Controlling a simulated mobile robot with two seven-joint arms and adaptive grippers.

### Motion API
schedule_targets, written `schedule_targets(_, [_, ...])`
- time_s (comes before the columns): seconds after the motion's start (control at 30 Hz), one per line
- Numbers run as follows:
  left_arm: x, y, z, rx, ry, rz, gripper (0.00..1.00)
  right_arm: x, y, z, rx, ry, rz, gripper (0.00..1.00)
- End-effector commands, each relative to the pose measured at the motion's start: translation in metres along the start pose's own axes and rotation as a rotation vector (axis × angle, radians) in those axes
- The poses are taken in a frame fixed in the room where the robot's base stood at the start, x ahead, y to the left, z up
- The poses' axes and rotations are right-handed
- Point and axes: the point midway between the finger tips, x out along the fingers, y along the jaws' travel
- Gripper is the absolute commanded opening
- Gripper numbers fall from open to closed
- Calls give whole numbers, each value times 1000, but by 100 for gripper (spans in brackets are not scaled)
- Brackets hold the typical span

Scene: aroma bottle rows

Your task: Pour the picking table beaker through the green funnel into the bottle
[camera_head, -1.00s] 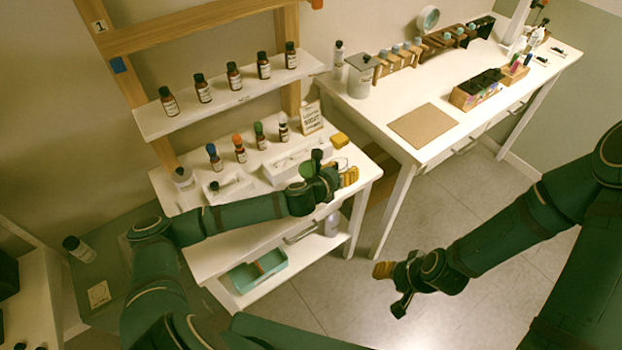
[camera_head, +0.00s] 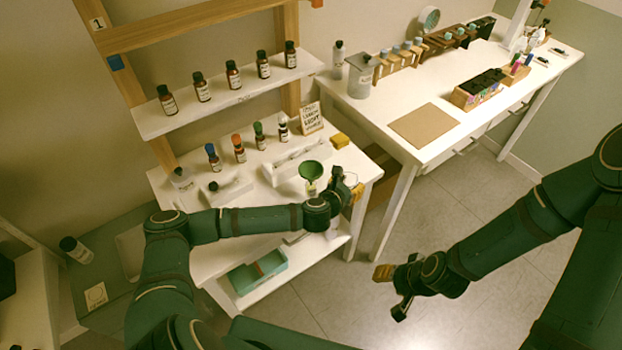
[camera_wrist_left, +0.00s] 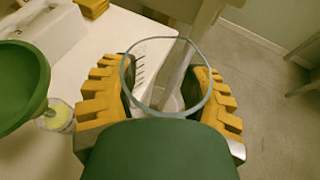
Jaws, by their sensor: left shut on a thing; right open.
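The green funnel (camera_head: 311,171) sits on the bottle (camera_head: 312,187) near the front right of the white picking table (camera_head: 240,222). In the left wrist view the funnel (camera_wrist_left: 22,85) is at the left edge, with part of the bottle (camera_wrist_left: 58,117) below it. My left gripper (camera_head: 354,184) is shut on the clear glass beaker (camera_wrist_left: 166,112), to the right of the funnel and apart from it. The beaker's rim shows between the yellow fingers; I cannot tell what is inside. My right gripper (camera_head: 388,284) is open and empty over the floor.
Bottles with coloured caps (camera_head: 240,148) and a white tray (camera_head: 228,188) stand on the picking table. Dark bottles line the shelf (camera_head: 235,97) above. A teal bin (camera_head: 257,270) sits below. Another white table (camera_head: 380,108) stands right.

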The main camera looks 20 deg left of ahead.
Motion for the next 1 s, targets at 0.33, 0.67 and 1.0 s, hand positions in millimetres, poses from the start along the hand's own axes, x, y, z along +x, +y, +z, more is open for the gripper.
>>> schedule_targets(0.33, [-6,-20,22,-1,-1,-3,15,-17,-7,-2,0,0,0,47])
schedule_targets(0.67, [-11,-41,42,-1,-2,-3,15,-30,-12,-4,0,0,0,47])
schedule_targets(1.0, [-13,-50,50,-2,-1,-1,15,-33,-13,-4,0,0,0,47])
